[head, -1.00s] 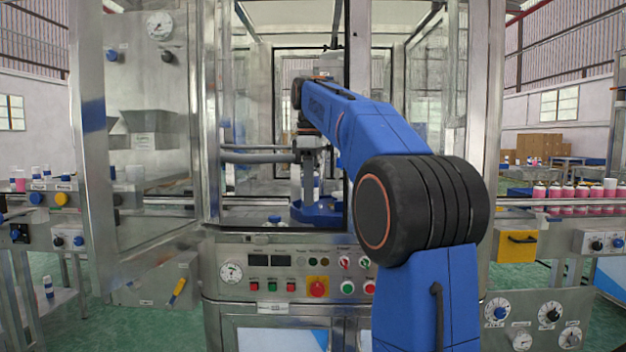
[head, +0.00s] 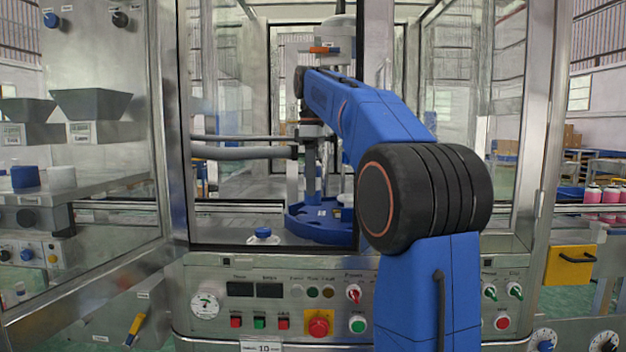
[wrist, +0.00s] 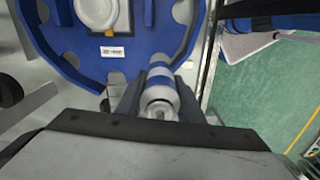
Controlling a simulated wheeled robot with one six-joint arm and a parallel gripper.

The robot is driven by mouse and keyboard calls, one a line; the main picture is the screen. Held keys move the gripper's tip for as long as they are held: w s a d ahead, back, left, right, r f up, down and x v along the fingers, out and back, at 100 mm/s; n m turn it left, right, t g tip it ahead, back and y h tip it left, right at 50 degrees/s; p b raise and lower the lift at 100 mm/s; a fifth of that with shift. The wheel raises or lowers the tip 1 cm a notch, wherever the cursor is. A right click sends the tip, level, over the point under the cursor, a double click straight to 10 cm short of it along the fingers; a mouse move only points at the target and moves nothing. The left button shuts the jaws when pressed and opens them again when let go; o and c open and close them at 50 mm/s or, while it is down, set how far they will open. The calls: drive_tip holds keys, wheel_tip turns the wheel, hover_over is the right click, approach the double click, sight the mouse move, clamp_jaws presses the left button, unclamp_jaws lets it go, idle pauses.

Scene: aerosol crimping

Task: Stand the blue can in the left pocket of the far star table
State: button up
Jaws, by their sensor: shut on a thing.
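In the wrist view my gripper (wrist: 157,100) is shut on the blue can (wrist: 160,78), a pale can with a blue band, between its two dark fingers. The can lies over the edge of the blue star table (wrist: 60,45), which fills the upper left with a white hub disc and a small label. I cannot tell whether the can touches the table. In the head view the star table (head: 318,228) stands inside the machine's open front, partly behind my arm. The can and my gripper are not clear there. The left pocket cannot be made out.
A blue-topped fitting (head: 262,236) sits on the metal deck left of the star table. The control panel (head: 270,305) is below the opening. Horizontal grey tubes (head: 245,152) cross the opening.

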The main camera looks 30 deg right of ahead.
sight(313, 203)
drive_tip(key=shift+f, duration=1.8)
drive_tip(key=shift+s+d+f, duration=0.1)
drive_tip(key=shift+f, duration=0.25)
drive_tip(key=shift+f, duration=0.9)
drive_tip(key=shift+f, duration=0.55)
